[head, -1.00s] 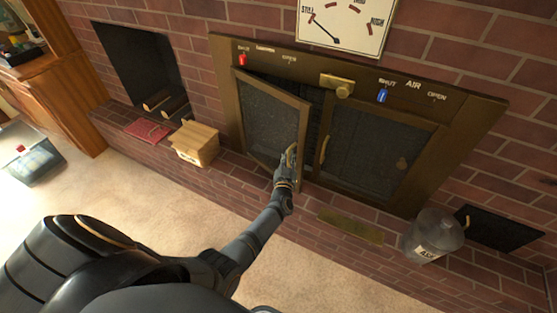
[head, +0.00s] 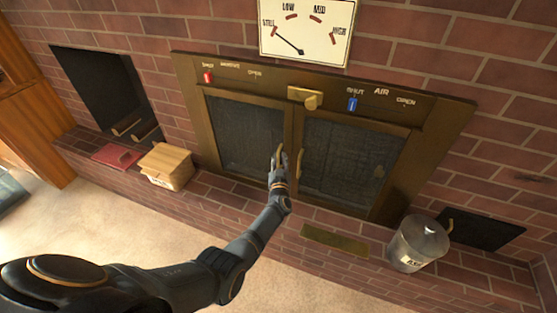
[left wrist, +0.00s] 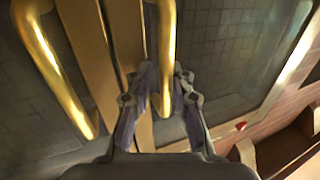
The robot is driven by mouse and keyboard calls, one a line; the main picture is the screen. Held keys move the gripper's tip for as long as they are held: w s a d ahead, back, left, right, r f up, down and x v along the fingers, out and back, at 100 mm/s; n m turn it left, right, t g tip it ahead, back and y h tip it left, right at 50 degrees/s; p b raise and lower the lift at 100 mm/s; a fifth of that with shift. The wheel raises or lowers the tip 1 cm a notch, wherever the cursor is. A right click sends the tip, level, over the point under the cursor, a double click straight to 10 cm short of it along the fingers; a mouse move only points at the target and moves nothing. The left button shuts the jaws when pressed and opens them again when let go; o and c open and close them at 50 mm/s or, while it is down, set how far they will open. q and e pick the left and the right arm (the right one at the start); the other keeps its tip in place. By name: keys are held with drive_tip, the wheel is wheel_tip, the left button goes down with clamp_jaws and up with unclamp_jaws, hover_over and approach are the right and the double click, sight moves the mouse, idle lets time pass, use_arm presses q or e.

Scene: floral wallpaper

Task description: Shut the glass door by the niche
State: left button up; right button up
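The left glass door (head: 243,130), the one on the side of the niche (head: 102,88), lies flush, or nearly so, in the brass fireplace frame beside the right glass door (head: 350,158). My left gripper (head: 279,158) is at the left door's inner edge. In the left wrist view, the fingers of my left gripper (left wrist: 165,75) close in from both sides on a brass handle (left wrist: 168,40). The other door's brass handle (left wrist: 50,65) is to the left there. The fingers hide part of the left door's handle in the head view. My right gripper is not in view.
On the brick ledge are a wooden box (head: 166,165), a red book-like item (head: 117,156) and a metal ash bucket (head: 418,243). A red slider (head: 208,77), a brass latch (head: 305,97) and a blue slider (head: 353,104) sit above the doors.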

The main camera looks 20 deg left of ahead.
use_arm(q)
drive_tip(key=shift+a, duration=0.1)
drive_tip(key=shift+s, duration=0.25)
drive_tip(key=v, duration=0.7)
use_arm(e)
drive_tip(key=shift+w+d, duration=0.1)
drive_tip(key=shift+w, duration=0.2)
